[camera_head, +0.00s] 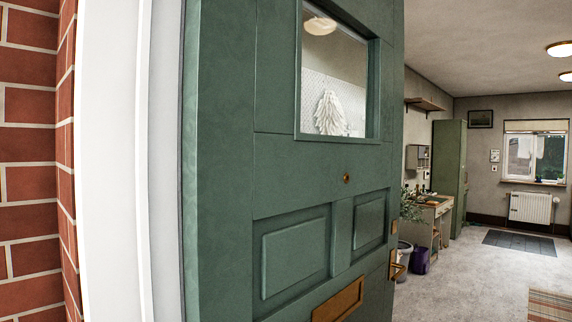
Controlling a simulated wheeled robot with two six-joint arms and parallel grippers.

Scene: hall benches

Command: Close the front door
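The green front door (290,190) fills the middle of the head view and stands open, with the room visible past its right edge. It has a glass pane (340,80) at the top, recessed panels, a small brass peephole (347,178) and a brass mail slot (338,302) low down. A brass handle (396,268) shows at the door's right edge. The white door frame (115,160) runs along the door's left side. Neither of my grippers is in view.
A red brick wall (28,160) is at the far left. Inside, a wooden bench (428,222), a purple bin (420,260) and a green cabinet (449,170) stand along the wall. A dark mat (520,242) and a striped rug (550,304) lie on the otherwise clear grey floor.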

